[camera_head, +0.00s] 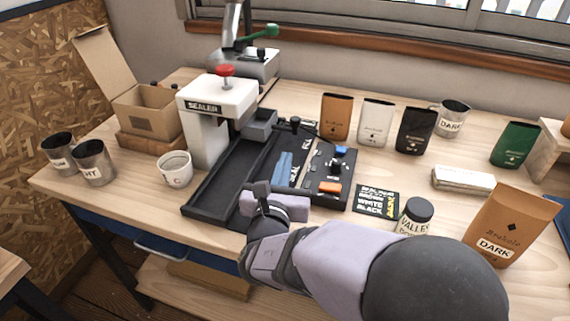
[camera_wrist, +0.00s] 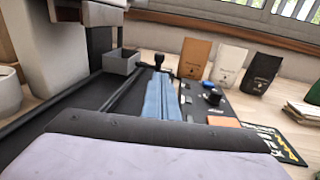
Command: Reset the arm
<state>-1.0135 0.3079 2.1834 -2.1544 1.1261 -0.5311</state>
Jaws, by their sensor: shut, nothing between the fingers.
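My gripper (camera_head: 262,190) is above the front edge of the black tray (camera_head: 204,210) at the middle of the bench. It is shut with nothing held, and my arm reaches in from the lower right. In the wrist view my own wrist part fills the lower half and the fingertips do not show.
A white sealer (camera_head: 212,100) with a red knob stands left of the tray. A cup (camera_head: 175,168), metal tins (camera_head: 95,162) and an open cardboard box (camera_head: 150,112) are further left. Coffee bags (camera_head: 336,117), a jar (camera_head: 414,216) and a brown DARK bag (camera_head: 508,225) stand right.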

